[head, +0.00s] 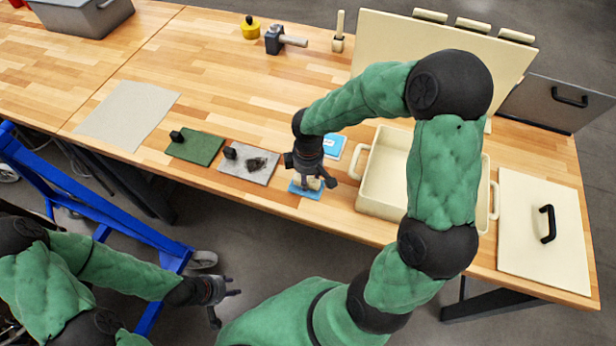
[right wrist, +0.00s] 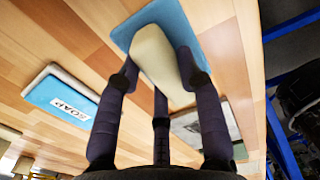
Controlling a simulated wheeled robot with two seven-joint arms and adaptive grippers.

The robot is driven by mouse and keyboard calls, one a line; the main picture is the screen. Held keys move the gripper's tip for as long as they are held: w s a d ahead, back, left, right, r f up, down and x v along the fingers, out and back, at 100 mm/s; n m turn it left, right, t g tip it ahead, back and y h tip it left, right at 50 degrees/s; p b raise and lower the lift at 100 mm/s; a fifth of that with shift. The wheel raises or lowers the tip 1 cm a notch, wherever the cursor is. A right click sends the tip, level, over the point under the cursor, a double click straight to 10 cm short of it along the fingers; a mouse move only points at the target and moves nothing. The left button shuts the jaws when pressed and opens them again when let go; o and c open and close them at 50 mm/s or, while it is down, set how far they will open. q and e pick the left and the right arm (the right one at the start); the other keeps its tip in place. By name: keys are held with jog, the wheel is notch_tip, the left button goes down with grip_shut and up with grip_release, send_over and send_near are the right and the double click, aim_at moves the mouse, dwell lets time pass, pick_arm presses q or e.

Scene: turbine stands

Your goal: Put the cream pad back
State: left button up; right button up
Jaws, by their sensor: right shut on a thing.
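The cream pad (right wrist: 156,58) is a pale block between the fingers of my right gripper (right wrist: 158,72), which is shut on it. In the head view my right gripper (head: 312,178) is at the table's front edge, with the pad mostly hidden under it. A blue mat (right wrist: 125,36) lies beneath the pad; it also shows in the head view (head: 300,191). I cannot tell whether pad and mat touch. My left gripper (head: 224,303) is open and empty, off the table's front edge.
A green mat (head: 203,150) and a grey mat (head: 259,174), both with black items, lie to the left. A blue-and-white SOAP packet (right wrist: 62,97) lies nearby. A cream box (head: 373,207) stands right, near a lid (head: 520,255).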

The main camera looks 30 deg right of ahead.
jog(key=shift+f, duration=0.2)
jog(key=o, duration=1.1)
jog(key=shift+r, duration=0.1)
jog(key=shift+r, duration=0.5)
notch_tip(320, 180, up, 11)
jog(key=p, duration=0.3)
jog(key=shift+r, duration=0.15)
